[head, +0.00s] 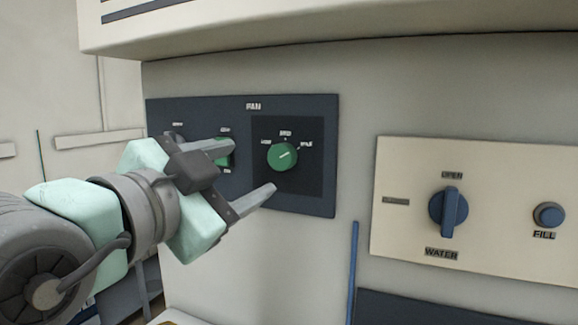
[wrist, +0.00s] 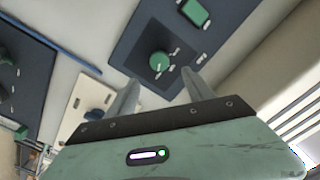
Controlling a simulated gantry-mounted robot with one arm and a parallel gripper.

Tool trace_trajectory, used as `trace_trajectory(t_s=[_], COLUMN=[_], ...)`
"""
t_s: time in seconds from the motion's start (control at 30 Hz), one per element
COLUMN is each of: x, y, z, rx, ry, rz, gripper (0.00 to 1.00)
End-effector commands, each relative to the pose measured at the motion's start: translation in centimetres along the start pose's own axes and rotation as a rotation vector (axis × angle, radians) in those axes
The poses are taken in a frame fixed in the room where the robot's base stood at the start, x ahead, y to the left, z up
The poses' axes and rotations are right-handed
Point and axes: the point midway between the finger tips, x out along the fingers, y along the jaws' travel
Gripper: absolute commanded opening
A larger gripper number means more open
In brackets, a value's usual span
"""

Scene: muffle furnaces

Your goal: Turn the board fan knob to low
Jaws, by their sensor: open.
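The fan board (head: 318,190) is a dark blue panel on the grey wall, labelled FAN. Its round green knob (head: 282,156) sits on a darker square with small labels around its upper side; its pale pointer line tilts up to the right. In the wrist view the green knob (wrist: 160,60) lies ahead of the fingers, near the middle. My gripper (head: 252,172) is open, its two fingers apart, to the left of the knob in the head view. It also shows in the wrist view (wrist: 160,88). Nothing is between the fingers, and no contact with the knob is visible.
A green switch (head: 222,153) is left of the knob, partly hidden by my upper finger. A cream ledge (head: 330,20) overhangs above. A blue rod (head: 353,270) stands below.

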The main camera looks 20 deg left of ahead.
Motion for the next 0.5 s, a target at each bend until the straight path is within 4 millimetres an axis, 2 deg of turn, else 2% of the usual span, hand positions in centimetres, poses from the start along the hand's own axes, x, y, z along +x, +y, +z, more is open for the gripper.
trace_trajectory(t_s=[0.5], x=[5.1], y=[-0.4], z=[-0.7], rx=[-0.006], ry=[0.003], rz=[0.005], gripper=[0.61])
